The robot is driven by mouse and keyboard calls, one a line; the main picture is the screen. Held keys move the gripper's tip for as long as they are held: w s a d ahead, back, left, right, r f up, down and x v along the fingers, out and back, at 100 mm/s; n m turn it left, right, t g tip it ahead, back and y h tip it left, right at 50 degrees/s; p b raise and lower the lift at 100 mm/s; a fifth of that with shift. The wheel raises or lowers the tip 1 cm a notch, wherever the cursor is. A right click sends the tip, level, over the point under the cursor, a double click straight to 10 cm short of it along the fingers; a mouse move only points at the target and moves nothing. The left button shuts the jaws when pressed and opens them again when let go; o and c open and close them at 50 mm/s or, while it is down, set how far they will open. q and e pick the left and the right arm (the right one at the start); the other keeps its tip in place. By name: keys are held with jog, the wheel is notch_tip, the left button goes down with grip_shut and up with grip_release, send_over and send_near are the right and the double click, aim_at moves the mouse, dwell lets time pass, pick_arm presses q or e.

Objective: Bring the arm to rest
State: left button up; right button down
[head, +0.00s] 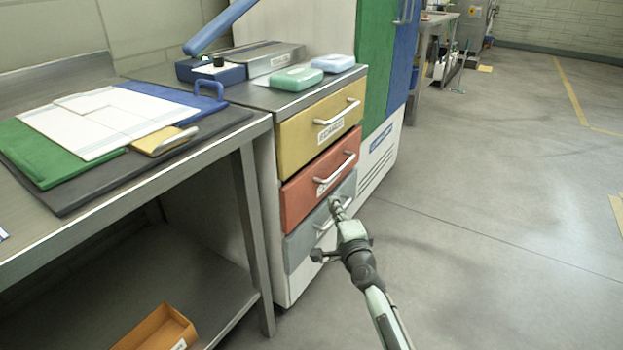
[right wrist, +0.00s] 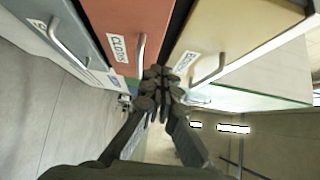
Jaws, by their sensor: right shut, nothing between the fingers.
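My right gripper (head: 338,208) is shut and empty, in front of the grey-blue bottom drawer (head: 302,243) of the cabinet in the head view. In the right wrist view its closed fingertips (right wrist: 160,78) overlap the lower edges of the red drawer (right wrist: 125,18) and the yellow drawer (right wrist: 235,28). Nothing sits between the fingers. I cannot tell whether the fingertips touch the grey-blue drawer or its handle. My left gripper is not in view.
A metal table (head: 190,145) stands left, with a green folder (head: 30,155) and white sheets on it. An orange tray (head: 160,328) lies on its lower shelf. Soap-like cases (head: 297,78) sit on the cabinet. The floor (head: 490,200) to the right is clear.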

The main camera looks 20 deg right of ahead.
jog(key=s+a+f+n+g+y, duration=0.2)
jog(key=s+a+f+n+g, duration=0.15)
jog(key=s+f+n, duration=0.4)
jog(key=s+a+f+n+g+y, duration=0.2)
jog(key=s+f+n+g, duration=0.2)
jog(key=s+f+n, duration=0.4)
jog(key=s+d+f+n+g+h, duration=0.1)
jog(key=s+d+f+g, duration=0.1)
jog(key=s, duration=0.5)
jog(key=s+d+f+n+g+h, duration=0.1)
jog(key=s+d+f+n+g, duration=0.1)
jog(key=s, duration=0.5)
jog(key=s+d+f+n+g+h, duration=0.1)
jog(key=s+d+n+g, duration=0.1)
jog(key=s, duration=0.6)
jog(key=shift+d+f+g+h, duration=0.4)
jog(key=shift+g, duration=0.25)
